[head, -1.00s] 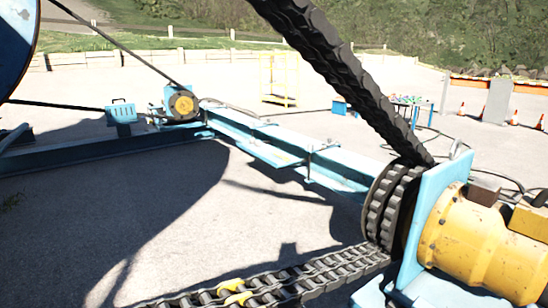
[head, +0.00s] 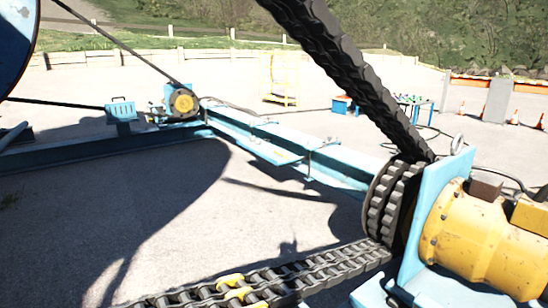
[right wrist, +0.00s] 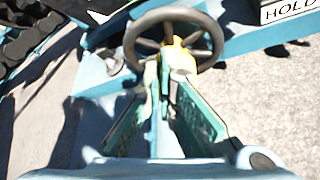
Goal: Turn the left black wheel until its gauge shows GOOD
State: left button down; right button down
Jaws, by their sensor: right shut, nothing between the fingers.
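In the right wrist view a dark handwheel (right wrist: 175,14) with spokes stands at the top centre. A pale knob (right wrist: 181,61) sits at its lower rim. My right gripper (right wrist: 163,76) has teal fingers whose tips meet at the wheel's lower rim, just left of the knob. It is shut and holds nothing. I cannot tell whether the tips touch the wheel, nor whether this is the left wheel. A white plate reading HOLD (right wrist: 289,10) is at the top right; no gauge needle shows. My left gripper is not in view.
In the head view a heavy chain (head: 335,60) runs down to a sprocket (head: 388,205) beside a yellow motor (head: 480,235). A blue steel frame (head: 250,135) crosses the concrete. Open concrete lies left of the sprocket; cones and a fence stand behind.

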jog(key=shift+f, duration=0.15)
dwell(0.4)
jog(key=shift+s, duration=0.1)
jog(key=shift+s+d+f, duration=0.85)
jog(key=shift+s+f, duration=0.1)
jog(key=shift+s, duration=0.15)
dwell(0.5)
jog(key=s+a+p, duration=0.2)
jog(key=s+a, duration=0.2)
jog(key=shift+a+r, duration=0.25)
jog(key=shift+a, duration=0.05)
